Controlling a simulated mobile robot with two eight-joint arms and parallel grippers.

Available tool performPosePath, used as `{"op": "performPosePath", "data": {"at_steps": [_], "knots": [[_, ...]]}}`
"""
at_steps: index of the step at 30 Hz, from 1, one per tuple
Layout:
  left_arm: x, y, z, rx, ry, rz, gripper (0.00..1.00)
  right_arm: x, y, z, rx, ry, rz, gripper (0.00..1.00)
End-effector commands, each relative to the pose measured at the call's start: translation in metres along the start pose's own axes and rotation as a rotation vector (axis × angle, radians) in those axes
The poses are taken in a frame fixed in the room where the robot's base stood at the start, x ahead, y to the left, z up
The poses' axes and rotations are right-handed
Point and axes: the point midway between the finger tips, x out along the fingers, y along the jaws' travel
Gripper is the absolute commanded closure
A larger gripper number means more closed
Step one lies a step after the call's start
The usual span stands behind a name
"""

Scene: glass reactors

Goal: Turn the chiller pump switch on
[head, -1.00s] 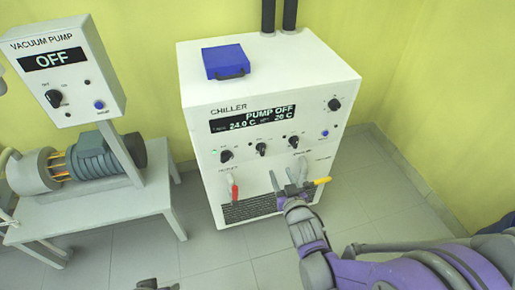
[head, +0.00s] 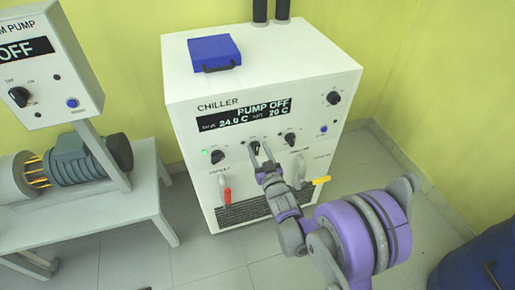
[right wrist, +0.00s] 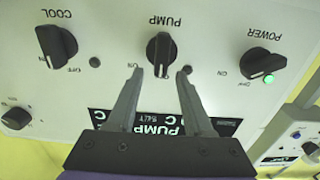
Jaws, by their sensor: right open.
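The white chiller (head: 185,120) stands ahead, its display (head: 240,115) reading "PUMP OFF", 24.0 C and 20 C. The pump switch (head: 254,147) is a black knob in the middle of the front row. In the right wrist view, which is upside down, the pump knob (right wrist: 160,52) lies under the "PUMP" label, its pointer upright in the picture. My right gripper (head: 261,152) is open at the pump knob. In the wrist view its fingertips (right wrist: 160,74) lie either side of the knob's near end; contact cannot be told. My left gripper is not in view.
The power knob (right wrist: 264,64) with a green light and the cool knob (right wrist: 57,45) flank the pump knob. Red (head: 227,195) and yellow (head: 321,181) valve handles sit below. A vacuum pump panel (head: 50,75) reading OFF stands at left. A blue box (head: 214,52) rests on the chiller.

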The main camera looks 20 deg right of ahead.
Motion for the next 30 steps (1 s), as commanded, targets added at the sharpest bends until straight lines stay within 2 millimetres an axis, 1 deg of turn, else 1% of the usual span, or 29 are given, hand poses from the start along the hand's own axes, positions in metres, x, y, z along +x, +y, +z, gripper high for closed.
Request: {"op": "performPosePath", "data": {"at_steps": [1, 4, 12, 13, 14, 18, 20, 21, 30], "knots": [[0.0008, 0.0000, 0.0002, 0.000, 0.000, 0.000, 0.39, 0.0047, -0.0002, 0.0004, 0.000, 0.000, 0.000, 0.49], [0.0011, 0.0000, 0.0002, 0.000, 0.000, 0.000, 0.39, 0.0100, -0.0002, 0.0001, 0.001, 0.000, 0.000, 0.49], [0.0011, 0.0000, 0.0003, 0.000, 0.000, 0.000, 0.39, 0.0116, -0.0002, -0.0002, 0.001, 0.000, 0.000, 0.49], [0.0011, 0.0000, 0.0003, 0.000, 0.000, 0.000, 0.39, 0.0115, -0.0002, -0.0002, 0.000, 0.000, 0.000, 0.51], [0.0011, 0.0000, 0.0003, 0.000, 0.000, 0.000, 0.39, 0.0115, -0.0002, -0.0002, 0.000, 0.000, 0.000, 0.56], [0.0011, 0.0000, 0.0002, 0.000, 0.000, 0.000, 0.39, 0.0114, -0.0002, -0.0002, 0.000, 0.000, 0.000, 0.81], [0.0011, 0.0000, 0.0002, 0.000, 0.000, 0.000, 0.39, 0.0113, -0.0002, -0.0001, 0.000, 0.000, 0.000, 0.92], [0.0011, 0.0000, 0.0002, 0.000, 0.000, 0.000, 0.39, 0.0113, -0.0002, -0.0001, 0.000, -0.001, 0.000, 0.99], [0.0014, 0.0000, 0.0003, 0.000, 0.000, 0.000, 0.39, 0.0110, -0.0003, 0.0014, 0.002, -0.005, 0.000, 1.00]]}}
